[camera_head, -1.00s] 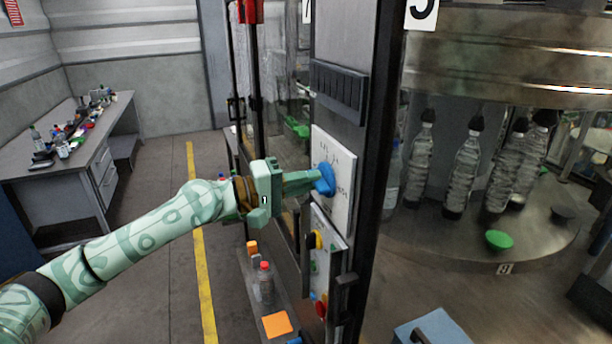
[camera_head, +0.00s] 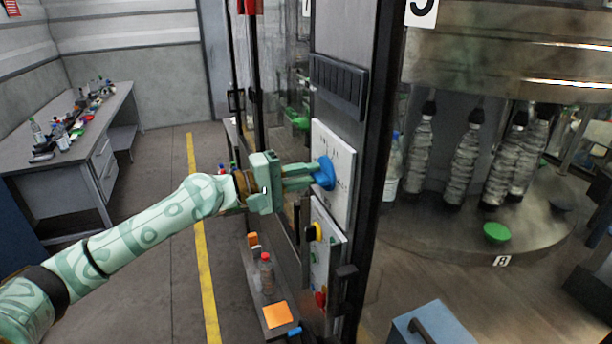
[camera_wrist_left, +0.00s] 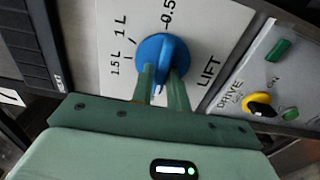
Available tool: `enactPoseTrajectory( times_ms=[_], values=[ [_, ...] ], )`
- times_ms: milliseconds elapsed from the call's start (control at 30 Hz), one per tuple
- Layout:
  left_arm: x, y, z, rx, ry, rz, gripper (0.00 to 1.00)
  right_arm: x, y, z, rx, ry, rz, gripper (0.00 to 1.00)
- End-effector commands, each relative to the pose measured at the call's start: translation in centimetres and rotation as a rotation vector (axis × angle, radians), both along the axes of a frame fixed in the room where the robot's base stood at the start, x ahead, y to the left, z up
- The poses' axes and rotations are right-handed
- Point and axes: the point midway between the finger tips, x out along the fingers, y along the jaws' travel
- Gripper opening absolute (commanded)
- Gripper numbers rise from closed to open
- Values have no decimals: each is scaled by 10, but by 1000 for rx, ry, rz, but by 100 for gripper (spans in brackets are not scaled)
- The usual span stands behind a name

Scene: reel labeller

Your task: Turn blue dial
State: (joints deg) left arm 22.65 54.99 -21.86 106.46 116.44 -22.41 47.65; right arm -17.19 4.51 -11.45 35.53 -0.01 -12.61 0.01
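The blue dial (camera_head: 325,173) sits on a white panel (camera_head: 345,150) on the machine's grey post. It also shows in the left wrist view (camera_wrist_left: 162,48), where the panel bears the marks 1.5 L, 1 L, 0.5 and LIFT. My left gripper (camera_head: 312,177) reaches it from the left. In the left wrist view its two green fingers (camera_wrist_left: 162,82) lie on either side of the dial's raised grip and appear closed on it. The fingertips hide part of the dial's lower side. My right gripper is in neither view.
Below is a second panel with a yellow and black DRIVE knob (camera_head: 315,232) and green buttons. A black handle (camera_head: 345,283) juts out beside it. A ledge with a bottle (camera_head: 266,272) and an orange square (camera_head: 277,315) stands under my arm. Floor at left is clear.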

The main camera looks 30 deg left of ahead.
Motion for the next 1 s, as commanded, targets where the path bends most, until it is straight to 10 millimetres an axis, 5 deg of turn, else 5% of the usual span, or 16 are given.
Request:
enactPoseTrajectory(
  times_ms=[467, 700, 1000],
  values=[
    [-8, 7, -5, 6, 2, -1, 34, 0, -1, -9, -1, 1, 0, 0],
    [-46, 40, -11, 7, 5, -1, 34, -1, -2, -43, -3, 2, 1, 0],
    [-84, 74, -7, 5, 5, -2, 34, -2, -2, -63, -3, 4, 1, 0]
  ],
)
